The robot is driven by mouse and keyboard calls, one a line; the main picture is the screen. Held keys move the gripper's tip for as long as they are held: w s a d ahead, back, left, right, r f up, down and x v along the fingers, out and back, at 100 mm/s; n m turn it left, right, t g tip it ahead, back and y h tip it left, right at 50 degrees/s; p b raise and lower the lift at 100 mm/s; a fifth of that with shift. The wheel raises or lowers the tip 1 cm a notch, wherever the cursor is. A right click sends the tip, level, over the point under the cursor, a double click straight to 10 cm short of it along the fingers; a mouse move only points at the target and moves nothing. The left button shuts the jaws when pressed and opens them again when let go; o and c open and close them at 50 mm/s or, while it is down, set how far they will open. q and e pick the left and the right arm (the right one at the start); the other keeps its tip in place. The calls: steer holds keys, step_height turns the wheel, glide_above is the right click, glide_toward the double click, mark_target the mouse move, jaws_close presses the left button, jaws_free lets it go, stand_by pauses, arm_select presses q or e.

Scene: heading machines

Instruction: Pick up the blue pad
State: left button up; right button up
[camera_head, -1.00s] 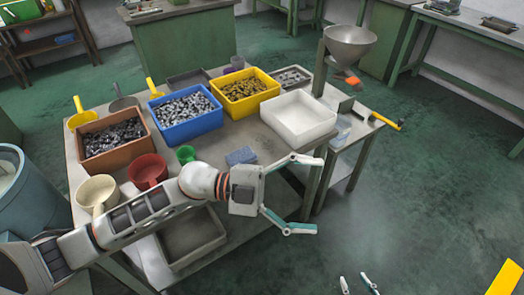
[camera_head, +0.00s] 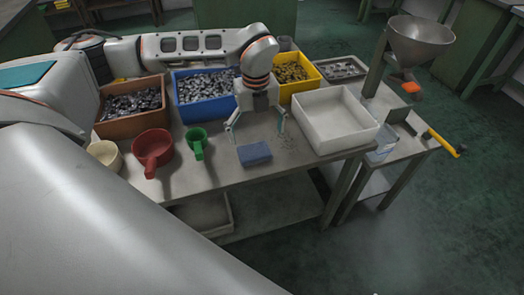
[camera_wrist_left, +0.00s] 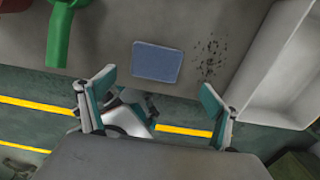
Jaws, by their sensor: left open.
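The blue pad (camera_head: 254,154) is a small flat block lying on the grey table top near its front edge. It also shows in the left wrist view (camera_wrist_left: 157,62), flat on the table with nothing on it. My left gripper (camera_head: 256,134) points down over the table, just behind and above the pad in the head view. Its two fingers (camera_wrist_left: 158,98) are spread wide and hold nothing. The pad appears ahead of and between the fingertips in the wrist view, apart from them. My right gripper is not in view.
A white tray (camera_head: 338,143) stands right of the pad, and a green cup (camera_head: 196,140) and red scoop (camera_head: 153,150) stand left. A blue bin (camera_head: 203,117) and yellow bin (camera_head: 299,92) with small metal parts stand behind. Dark crumbs (camera_wrist_left: 212,60) lie beside the pad.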

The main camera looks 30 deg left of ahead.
mark_target(254, 150)
arm_select(q)
steer(key=f, duration=0.6)
steer(key=shift+s+a+f, duration=0.15)
steer(key=shift+s+a, duration=0.15)
steer(key=shift+a, duration=0.1)
steer(key=shift+w+f, duration=0.1)
steer(key=shift+f, duration=0.3)
steer(key=c, duration=1.2)
